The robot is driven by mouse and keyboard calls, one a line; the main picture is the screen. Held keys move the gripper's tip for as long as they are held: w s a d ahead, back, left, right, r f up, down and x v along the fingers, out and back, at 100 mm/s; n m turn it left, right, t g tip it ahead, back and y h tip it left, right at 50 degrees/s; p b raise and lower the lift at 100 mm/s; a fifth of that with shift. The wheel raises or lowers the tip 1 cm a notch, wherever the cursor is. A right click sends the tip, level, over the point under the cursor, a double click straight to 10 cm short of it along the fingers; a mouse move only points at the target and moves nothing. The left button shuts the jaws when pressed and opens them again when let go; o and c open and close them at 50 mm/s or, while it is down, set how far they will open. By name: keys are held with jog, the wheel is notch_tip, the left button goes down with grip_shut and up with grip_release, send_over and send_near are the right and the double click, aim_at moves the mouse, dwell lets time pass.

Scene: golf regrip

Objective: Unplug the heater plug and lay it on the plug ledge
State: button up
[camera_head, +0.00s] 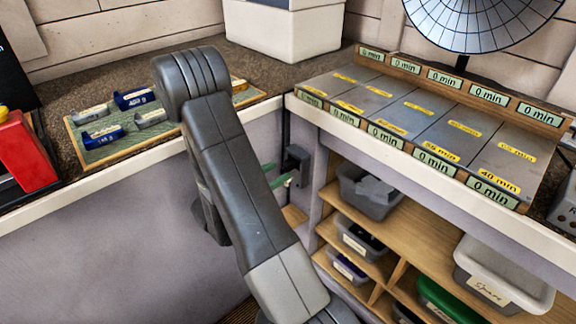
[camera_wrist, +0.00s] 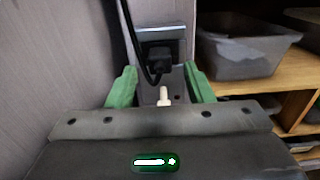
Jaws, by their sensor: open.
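The black heater plug (camera_wrist: 158,62) sits in the wall socket (camera_wrist: 172,34) in the wrist view, with its black cable rising to the upper left. In the head view, the dark socket area (camera_head: 296,160) shows in the corner beside my arm. My gripper (camera_wrist: 160,73) is open, its green fingers pointing toward the plug, one on each side in the picture. I cannot tell whether they touch it. The gripper also shows in the head view (camera_head: 281,174), partly behind my arm. A small wooden ledge (camera_head: 294,215) lies below the socket and is probably the plug ledge.
An open shelf unit (camera_head: 322,228) with grey bins stands right of the socket; one bin (camera_wrist: 245,50) is close to my right finger. The left counter front (camera_head: 110,235) is close on the left. A small pale peg (camera_wrist: 163,96) shows between the fingers.

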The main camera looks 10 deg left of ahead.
aim_at(283, 166)
jog(key=shift+x, duration=1.9)
jog(key=shift+b, duration=0.35)
grip_shut()
jog(key=shift+s+a, duration=0.1)
jog(key=shift+v, duration=2.85)
